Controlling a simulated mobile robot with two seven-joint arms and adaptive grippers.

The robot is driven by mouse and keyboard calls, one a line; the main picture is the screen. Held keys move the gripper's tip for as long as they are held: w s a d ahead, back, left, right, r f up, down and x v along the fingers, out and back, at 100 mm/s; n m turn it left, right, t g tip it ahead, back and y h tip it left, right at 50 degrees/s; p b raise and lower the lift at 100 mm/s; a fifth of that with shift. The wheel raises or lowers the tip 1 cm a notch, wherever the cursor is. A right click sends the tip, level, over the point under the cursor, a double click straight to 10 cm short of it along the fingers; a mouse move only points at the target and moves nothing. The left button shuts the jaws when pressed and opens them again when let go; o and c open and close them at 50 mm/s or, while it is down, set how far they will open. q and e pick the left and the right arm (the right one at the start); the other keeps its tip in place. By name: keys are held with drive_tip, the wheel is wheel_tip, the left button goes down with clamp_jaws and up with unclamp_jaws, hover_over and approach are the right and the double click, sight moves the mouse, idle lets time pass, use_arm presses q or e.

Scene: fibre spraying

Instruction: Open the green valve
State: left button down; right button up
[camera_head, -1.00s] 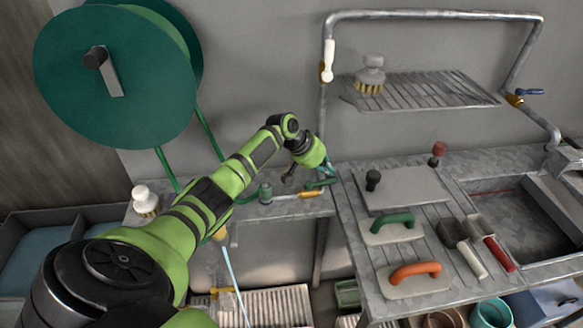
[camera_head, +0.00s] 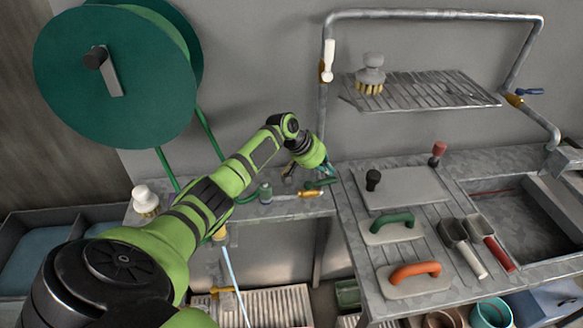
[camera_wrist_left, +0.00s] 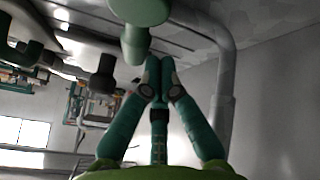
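The green valve (camera_head: 320,183) is a green lever on a brass fitting (camera_head: 310,193), low on the bench by the left pipe post. My left gripper (camera_head: 327,170) is just above and beside the lever's right end; whether they touch is unclear in the head view. In the left wrist view, the gripper's teal fingers (camera_wrist_left: 157,66) come together at the tips, with nothing visible between them. A pale green rounded part (camera_wrist_left: 138,42) is close beyond the tips; I cannot tell if it is the valve. My right gripper is out of view.
A green hose reel (camera_head: 140,95) hangs at the upper left. A white-topped brush (camera_head: 145,200) stands on the bench's left. Floats, scoops and a board (camera_head: 405,188) lie on the right bench. A wire shelf (camera_head: 425,90) hangs above. A blue-handled valve (camera_head: 528,92) is at far right.

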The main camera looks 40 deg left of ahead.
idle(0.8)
use_arm(q)
drive_tip(key=v, duration=1.2)
drive_tip(key=shift+d, duration=0.1)
